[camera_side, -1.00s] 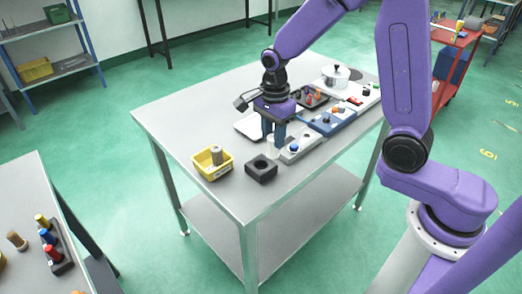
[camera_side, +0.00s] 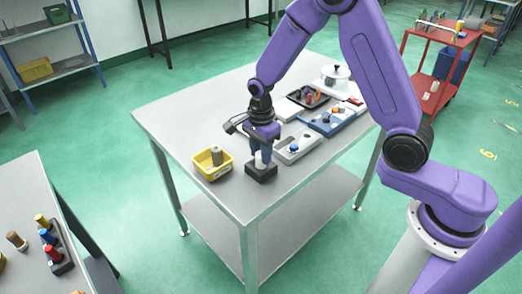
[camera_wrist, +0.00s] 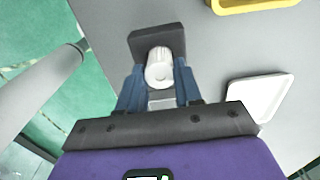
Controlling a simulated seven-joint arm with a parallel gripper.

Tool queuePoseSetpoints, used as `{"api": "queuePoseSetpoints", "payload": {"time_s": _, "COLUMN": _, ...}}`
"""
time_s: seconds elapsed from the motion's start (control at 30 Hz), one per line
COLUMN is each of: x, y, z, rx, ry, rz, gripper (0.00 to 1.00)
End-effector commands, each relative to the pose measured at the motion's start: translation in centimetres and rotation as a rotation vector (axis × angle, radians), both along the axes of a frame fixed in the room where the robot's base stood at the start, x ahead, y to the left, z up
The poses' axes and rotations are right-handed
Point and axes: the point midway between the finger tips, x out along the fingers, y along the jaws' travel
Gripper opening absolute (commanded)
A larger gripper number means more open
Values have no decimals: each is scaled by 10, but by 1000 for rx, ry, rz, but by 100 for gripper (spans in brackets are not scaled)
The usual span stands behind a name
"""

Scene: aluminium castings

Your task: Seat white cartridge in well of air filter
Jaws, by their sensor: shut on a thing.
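The white cartridge (camera_wrist: 158,72) is between the two blue fingers of my gripper (camera_wrist: 160,88) in the wrist view. In the side view my gripper (camera_side: 264,153) is shut on the cartridge (camera_side: 259,159), which stands upright at the dark block. That block, the air filter (camera_side: 262,174), sits near the table's front edge; it also shows in the wrist view (camera_wrist: 150,38). The cartridge's lower end is at the block's well, and the well is hidden behind it. I cannot tell how deep the cartridge sits.
A yellow bin (camera_side: 212,172) with a grey-brown cylinder stands left of the block. A grey panel with a blue knob (camera_side: 297,148) lies close on the right. The table's left part is clear.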

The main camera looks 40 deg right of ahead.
Motion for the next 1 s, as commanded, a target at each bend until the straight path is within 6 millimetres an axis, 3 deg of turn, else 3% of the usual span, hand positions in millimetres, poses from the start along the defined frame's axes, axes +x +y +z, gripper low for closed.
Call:
{"api": "queuePoseSetpoints", "payload": {"time_s": 0.2, "x": 0, "y": 0, "z": -3, "rx": 0, "ry": 1, "rz": 0, "gripper": 5}}
{"api": "queuePoseSetpoints", "payload": {"time_s": 0.23, "x": 0, "y": 0, "z": -3, "rx": 0, "ry": 0, "rz": 0, "gripper": 41}}
{"api": "queuePoseSetpoints", "payload": {"time_s": 0.3, "x": 0, "y": 0, "z": -3, "rx": 0, "ry": 0, "rz": 0, "gripper": 60}}
{"api": "queuePoseSetpoints", "payload": {"time_s": 0.67, "x": 0, "y": 0, "z": 0, "rx": 0, "ry": -1, "rz": 0, "gripper": 60}}
{"api": "queuePoseSetpoints", "payload": {"time_s": 0.87, "x": 1, "y": 0, "z": 24, "rx": 1, "ry": -5, "rz": 0, "gripper": 60}}
{"api": "queuePoseSetpoints", "payload": {"time_s": 1.0, "x": 2, "y": 0, "z": 53, "rx": 2, "ry": -8, "rz": -1, "gripper": 60}}
